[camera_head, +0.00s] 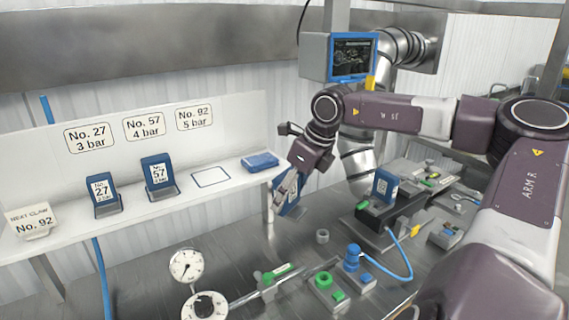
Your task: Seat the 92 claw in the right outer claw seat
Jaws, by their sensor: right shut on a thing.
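My right gripper (284,196) reaches in from the right and is shut on a blue claw with a white label (292,197). It holds the claw tilted, in front of the shelf's right end and above the steel bench. The gripper partly covers the claw, and its number cannot be read. Another blue claw with a white label (384,187) stands upright on the dark block (400,211) at the right. Which part is the right outer claw seat cannot be told. My left gripper is not in view.
The white shelf (135,208) carries claws No. 27 (104,193) and No. 57 (159,173), an empty outlined spot (211,177) and a blue case (260,161). A gauge (187,266), a green-knobbed block (327,289) and a blue hose (405,262) occupy the bench.

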